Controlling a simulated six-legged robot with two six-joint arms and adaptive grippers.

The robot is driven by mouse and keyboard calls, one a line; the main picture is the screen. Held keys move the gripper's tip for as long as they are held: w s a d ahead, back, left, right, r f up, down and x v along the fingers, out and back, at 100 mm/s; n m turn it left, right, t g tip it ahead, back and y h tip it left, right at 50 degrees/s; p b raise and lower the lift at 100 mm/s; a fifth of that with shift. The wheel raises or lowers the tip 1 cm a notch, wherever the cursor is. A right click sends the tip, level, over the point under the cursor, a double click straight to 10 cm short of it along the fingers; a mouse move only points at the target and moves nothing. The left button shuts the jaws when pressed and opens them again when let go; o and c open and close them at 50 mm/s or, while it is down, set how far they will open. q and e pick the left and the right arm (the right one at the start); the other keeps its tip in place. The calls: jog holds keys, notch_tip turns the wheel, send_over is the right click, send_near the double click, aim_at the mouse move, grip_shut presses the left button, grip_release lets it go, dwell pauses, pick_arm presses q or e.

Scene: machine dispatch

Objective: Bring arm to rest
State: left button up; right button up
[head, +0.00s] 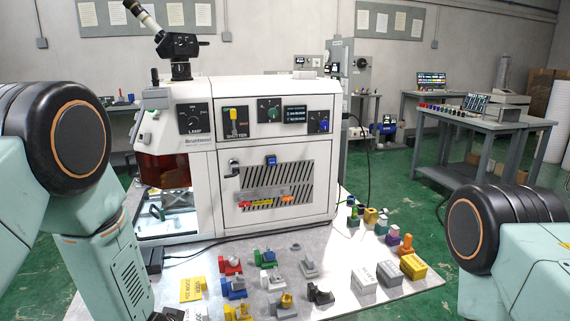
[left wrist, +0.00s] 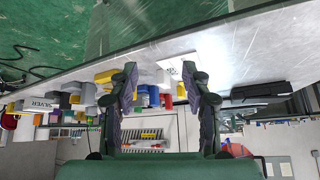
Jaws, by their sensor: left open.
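In the left wrist view my left gripper (left wrist: 162,72) is open, with its two dark fingers well apart. No held object shows between them; small coloured parts and the bench surface appear beyond. In the head view my left arm hangs down at the left edge, and its gripper is largely out of frame at the bottom. My right arm shows at the right edge, bent, and its gripper is outside the picture. The white machine (head: 275,155) stands on the bench top (head: 345,290) between my arms.
Several coloured parts (head: 232,288) stand on the bench in front of the machine. A yellow card (head: 192,289) lies near my left arm. A second table (head: 485,122) stands behind at right.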

pick_arm(q)
jog(key=s+f+g+b, duration=0.2)
jog(key=s+f, duration=0.3)
jog(key=s, duration=0.6)
jog(key=s+a+f+n+g+b, duration=0.1)
jog(key=s+f+g+b, duration=0.1)
jog(key=s+f, duration=0.4)
jog(key=s+a+f+n+g+b, duration=0.1)
jog(key=s+f+g, duration=0.2)
jog(key=s, duration=1.3)
notch_tip(320, 180, down, 2)
jog(key=shift+s+a+f+y+b, duration=0.15)
jog(key=shift+s+a+y+b, duration=0.1)
jog(key=shift+y+b, duration=0.15)
jog(key=shift+c, duration=1.1)
